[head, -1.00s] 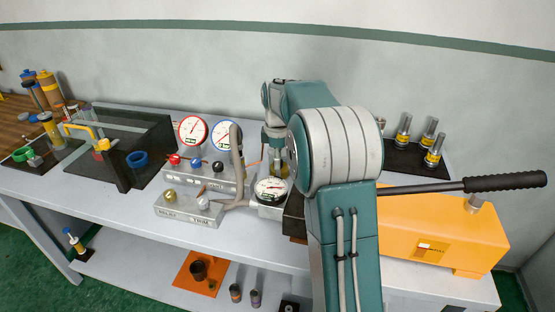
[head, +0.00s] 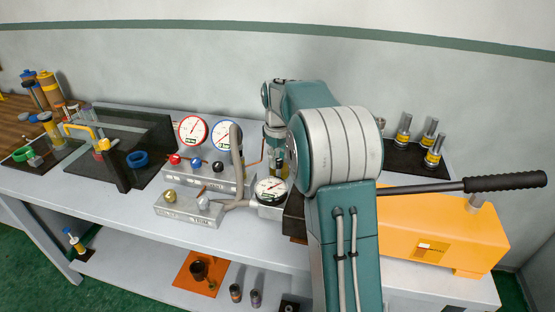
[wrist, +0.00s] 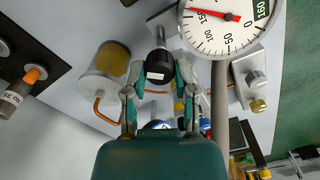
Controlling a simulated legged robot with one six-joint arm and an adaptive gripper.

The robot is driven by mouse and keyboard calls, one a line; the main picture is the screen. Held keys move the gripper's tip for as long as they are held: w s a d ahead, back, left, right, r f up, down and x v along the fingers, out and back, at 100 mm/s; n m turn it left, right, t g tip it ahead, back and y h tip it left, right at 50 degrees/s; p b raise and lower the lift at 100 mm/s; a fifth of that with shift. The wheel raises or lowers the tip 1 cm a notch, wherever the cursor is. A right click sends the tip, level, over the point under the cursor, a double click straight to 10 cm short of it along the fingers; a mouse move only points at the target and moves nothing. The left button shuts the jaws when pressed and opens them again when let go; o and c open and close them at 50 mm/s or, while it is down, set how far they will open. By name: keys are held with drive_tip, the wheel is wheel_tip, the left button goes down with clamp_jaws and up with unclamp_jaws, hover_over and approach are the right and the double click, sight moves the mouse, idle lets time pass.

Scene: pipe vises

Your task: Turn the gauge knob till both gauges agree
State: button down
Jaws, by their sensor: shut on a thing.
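A small round white gauge (head: 271,189) faces up on a grey block at the bench's middle. In the wrist view this gauge (wrist: 222,25) has a red needle near 150 and a dark display that seems to read 160. A black knob (wrist: 159,68) sits between the fingertips of my gripper (wrist: 159,72), which is shut on it. In the head view my arm hides most of the gripper. A red-rimmed gauge (head: 193,131) and a blue-rimmed gauge (head: 226,135) stand upright behind, too small to read exactly.
A manifold block with red, blue and black knobs (head: 218,166) stands below the upright gauges. A grey hose (head: 237,150) arches beside it. An orange box with a long lever (head: 440,230) is at the right. Dark panels and bottles fill the left side.

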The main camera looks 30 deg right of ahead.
sight(278, 160)
drive_tip(key=shift+f+m, duration=0.1)
drive_tip(key=shift+m, duration=1)
drive_tip(key=shift+c, duration=2)
unclamp_jaws()
wheel_tip(278, 160, up, 12)
